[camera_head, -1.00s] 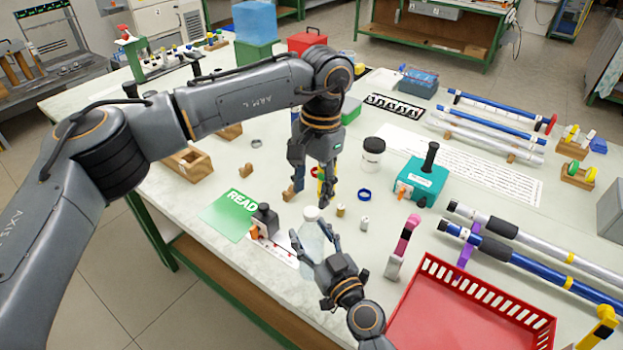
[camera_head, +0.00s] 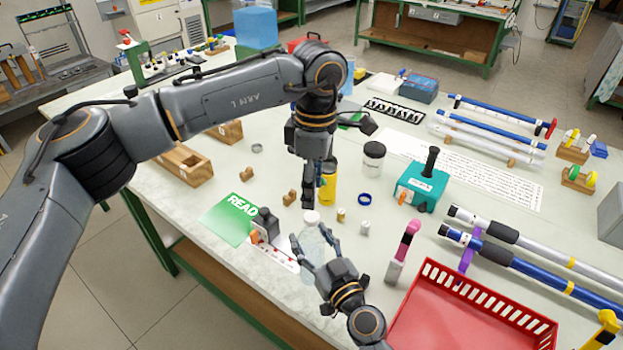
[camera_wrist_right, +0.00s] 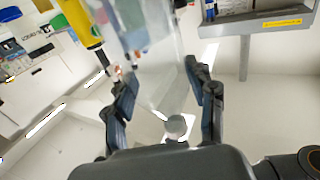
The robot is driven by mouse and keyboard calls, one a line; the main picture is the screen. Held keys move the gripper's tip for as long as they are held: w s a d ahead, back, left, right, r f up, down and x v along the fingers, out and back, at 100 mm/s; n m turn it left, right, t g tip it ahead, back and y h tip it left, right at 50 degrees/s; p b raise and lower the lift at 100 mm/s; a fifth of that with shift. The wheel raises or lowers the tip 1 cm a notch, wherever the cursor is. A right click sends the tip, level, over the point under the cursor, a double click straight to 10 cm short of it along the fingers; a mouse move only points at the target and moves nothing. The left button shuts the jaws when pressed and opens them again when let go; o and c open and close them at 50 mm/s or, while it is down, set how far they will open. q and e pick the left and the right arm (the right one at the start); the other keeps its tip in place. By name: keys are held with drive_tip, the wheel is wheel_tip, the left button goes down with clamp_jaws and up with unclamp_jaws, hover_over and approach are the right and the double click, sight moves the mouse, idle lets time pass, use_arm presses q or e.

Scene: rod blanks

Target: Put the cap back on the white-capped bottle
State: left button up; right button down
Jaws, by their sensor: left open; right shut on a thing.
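A clear bottle (camera_head: 311,244) with a white top (camera_head: 311,217) stands upright near the table's front edge. My right gripper (camera_head: 311,237) is shut around its body; in the right wrist view the clear body (camera_wrist_right: 155,75) fills the space between the fingers. I cannot tell whether the white top is a seated cap or a bare neck. My left gripper (camera_head: 309,201) is open, pointing down just above the white top; whether it touches is unclear. A small white cylinder (camera_head: 365,227) stands on the table to the right.
A yellow bottle (camera_head: 328,187) stands close behind my left gripper. A small brass cylinder (camera_head: 341,214), a pink-topped item (camera_head: 405,250) and a red basket (camera_head: 470,318) are to the right.

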sight(312, 216)
use_arm(q)
drive_tip(key=n, duration=0.4)
drive_tip(key=shift+r, duration=0.15)
drive_tip(key=n, duration=0.4)
drive_tip(key=shift+r, duration=0.2)
drive_tip(key=n, duration=0.4)
drive_tip(key=shift+r, duration=0.15)
drive_tip(key=n, duration=0.5)
drive_tip(key=shift+s+r+n, duration=0.1)
drive_tip(key=shift+r+n, duration=0.05)
drive_tip(key=shift+n, duration=0.15)
drive_tip(key=shift+f, duration=4)
